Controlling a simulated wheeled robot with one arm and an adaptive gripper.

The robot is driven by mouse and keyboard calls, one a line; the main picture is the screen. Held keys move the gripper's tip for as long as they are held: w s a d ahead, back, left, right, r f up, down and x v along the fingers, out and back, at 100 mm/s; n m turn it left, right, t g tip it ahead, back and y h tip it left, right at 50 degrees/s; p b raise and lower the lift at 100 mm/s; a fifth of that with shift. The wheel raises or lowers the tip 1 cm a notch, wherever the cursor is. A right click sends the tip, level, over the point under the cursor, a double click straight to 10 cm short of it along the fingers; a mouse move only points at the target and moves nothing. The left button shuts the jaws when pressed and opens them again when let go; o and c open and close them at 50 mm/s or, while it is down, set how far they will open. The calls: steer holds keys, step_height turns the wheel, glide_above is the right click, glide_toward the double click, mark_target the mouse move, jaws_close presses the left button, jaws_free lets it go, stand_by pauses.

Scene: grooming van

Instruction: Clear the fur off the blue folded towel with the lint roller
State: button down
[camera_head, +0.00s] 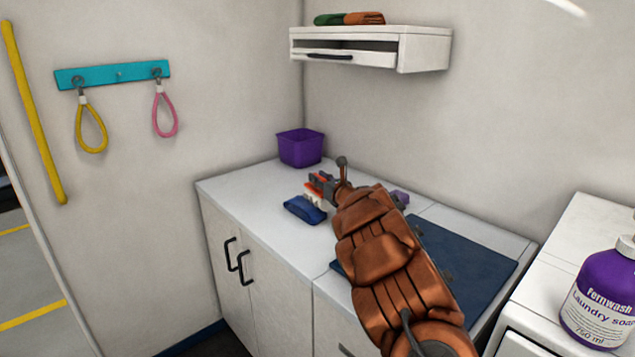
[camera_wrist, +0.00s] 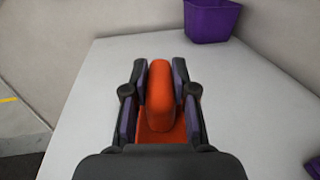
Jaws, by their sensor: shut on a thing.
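The blue folded towel (camera_head: 303,210) lies on the white counter near its front edge, just left of my gripper. Any fur on it is too small to make out. My gripper (camera_head: 322,184) is shut on an orange handle (camera_wrist: 160,95), which stands between the finger pads in the wrist view. It appears to be the lint roller; a pale, orange-edged part of the lint roller (camera_head: 313,198) shows beside the towel. I cannot tell whether it touches the towel. The towel does not show in the wrist view.
A purple bin (camera_head: 300,147) stands at the counter's back corner; it also shows in the wrist view (camera_wrist: 208,20). A small purple thing (camera_head: 400,197) lies behind my arm. A dark blue mat (camera_head: 465,262) covers the right side. A wall shelf (camera_head: 420,50) hangs above.

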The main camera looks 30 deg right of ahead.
steer(key=shift+s+d+b, duration=0.15)
steer(key=shift+s+b, duration=0.55)
steer(key=shift+s, duration=0.3)
steer(key=shift+f+b, duration=0.2)
steer(key=shift+b, duration=0.55)
steer(key=shift+r, duration=0.1)
steer(key=shift+w+a+r+b, duration=0.15)
steer(key=shift+w+b, duration=0.35)
steer(key=shift+w, duration=0.7)
steer(key=shift+b, duration=0.65)
steer(key=shift+s, duration=0.1)
